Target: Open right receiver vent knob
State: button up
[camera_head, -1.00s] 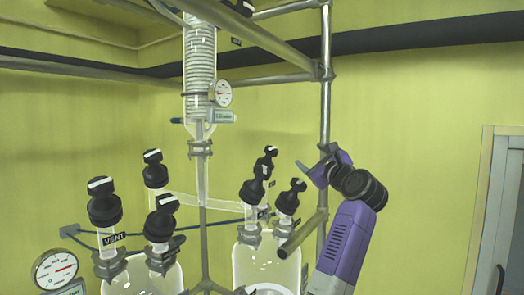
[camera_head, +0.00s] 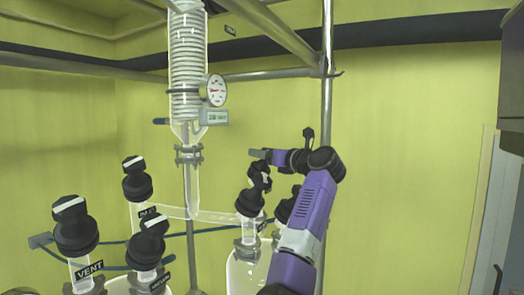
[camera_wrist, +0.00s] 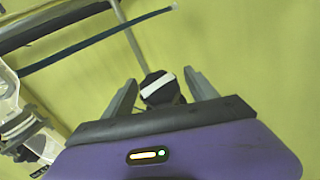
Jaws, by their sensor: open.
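The right receiver (camera_head: 245,272) is a clear glass vessel at lower centre right of the head view. I cannot read a vent label there.
The left vessel's knobs, one over a VENT label (camera_head: 90,270), stand at lower left. A coiled glass condenser (camera_head: 187,75) with a gauge (camera_head: 216,91) hangs in the middle. A vertical metal pole (camera_head: 327,110) stands behind my arm. The right side is mostly open.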

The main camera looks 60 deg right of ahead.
jog(key=shift+x, duration=0.9)
jog(key=shift+c, duration=0.2)
jog(key=c, duration=1.4)
jog(key=shift+o, duration=0.2)
jog(key=shift+n+y, duration=0.5)
jog(key=n+y, duration=0.1)
jog(key=n+t+y+p, duration=0.1)
jog(key=n+y, duration=0.1)
jog(key=n+y+p, duration=0.1)
jog(key=shift+a+r+n+t+y, duration=0.15)
jog(key=shift+a+n+t+y, duration=0.15)
jog(key=shift+a+n+y, duration=0.1)
jog(key=shift+a+n+g+y, duration=0.2)
jog(key=shift+n+y, duration=1)
jog(key=shift+a+n+g+y, duration=0.2)
jog(key=shift+n+y, duration=1)
